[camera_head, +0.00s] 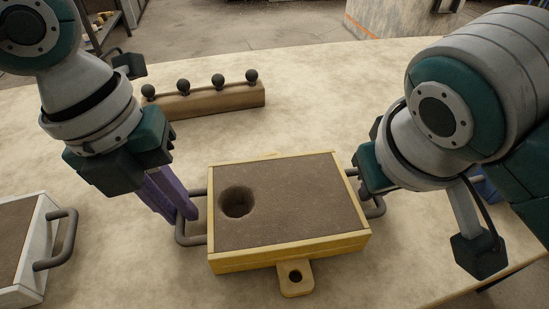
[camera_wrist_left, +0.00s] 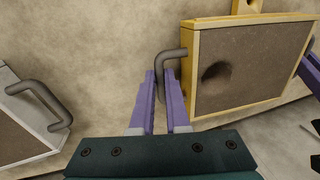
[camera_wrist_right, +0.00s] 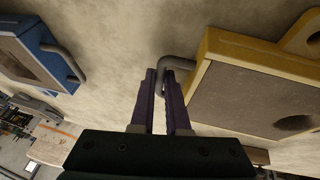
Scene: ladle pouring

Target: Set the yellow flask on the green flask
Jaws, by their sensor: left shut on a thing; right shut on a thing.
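The yellow flask (camera_head: 290,255) is a sand-filled box with a round hollow in its top and a tab with a hole on its near side. My left gripper (camera_head: 185,212) is shut on its left grey handle, which shows between the purple fingers in the left wrist view (camera_wrist_left: 163,78). My right gripper (camera_head: 371,192) is shut on its right handle; its fingers show better in the right wrist view (camera_wrist_right: 163,78). Whether the flask rests on the table or hangs just above it, I cannot tell. No green flask shows in any view.
A white flask (camera_head: 51,232) with a grey handle stands at the left. A blue flask (camera_wrist_right: 45,52) stands beyond my right gripper. A wooden bar (camera_head: 205,101) with several dark knobs lies at the back. The table (camera_head: 130,260) is bare between the white and yellow flasks.

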